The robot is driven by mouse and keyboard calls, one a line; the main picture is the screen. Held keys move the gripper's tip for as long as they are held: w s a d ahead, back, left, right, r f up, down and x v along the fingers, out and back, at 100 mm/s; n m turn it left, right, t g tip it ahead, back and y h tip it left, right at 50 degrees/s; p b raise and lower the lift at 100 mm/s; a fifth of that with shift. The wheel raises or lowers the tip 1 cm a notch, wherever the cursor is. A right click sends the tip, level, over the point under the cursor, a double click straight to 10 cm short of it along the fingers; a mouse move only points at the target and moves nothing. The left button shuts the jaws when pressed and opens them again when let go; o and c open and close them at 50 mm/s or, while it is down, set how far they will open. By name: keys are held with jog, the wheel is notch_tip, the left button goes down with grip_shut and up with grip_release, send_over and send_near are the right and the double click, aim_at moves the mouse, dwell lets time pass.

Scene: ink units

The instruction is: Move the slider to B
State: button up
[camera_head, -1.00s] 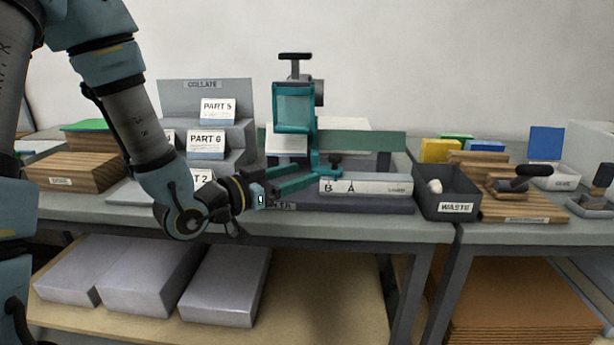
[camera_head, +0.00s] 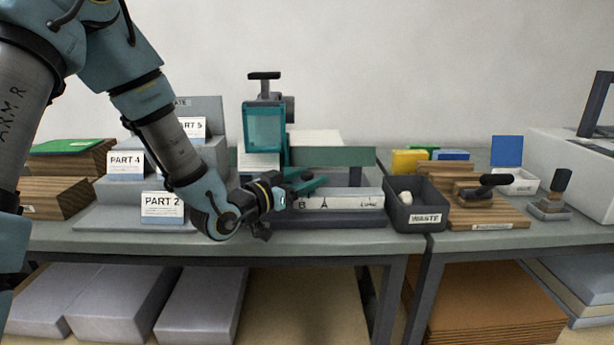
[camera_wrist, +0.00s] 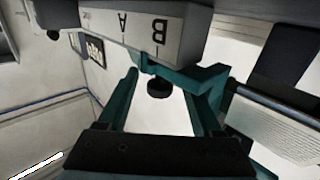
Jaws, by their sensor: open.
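The pale rail (camera_head: 345,197) stands at the front of the teal machine (camera_head: 264,128), with the letters B and A on its face; B is left of A. It also shows upside down at the top of the wrist view (camera_wrist: 180,35). A dark round knob (camera_wrist: 160,88), which looks like the slider's, shows in the wrist view by a teal bracket (camera_wrist: 205,77). My gripper (camera_head: 318,182) is open, its teal fingers reaching over the rail near A. In the wrist view the knob appears between the fingers (camera_wrist: 163,92); I see no contact. The head view does not show the knob clearly.
A dark waste bin (camera_head: 416,205) stands close right of the rail. Wooden blocks and a stamp (camera_head: 487,187) lie beyond it. The stepped collate rack (camera_head: 110,190) with part cards stands behind my arm on the left. The table's front edge is just below the rail.

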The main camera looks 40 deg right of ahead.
grip_shut()
dwell(0.5)
dwell(0.9)
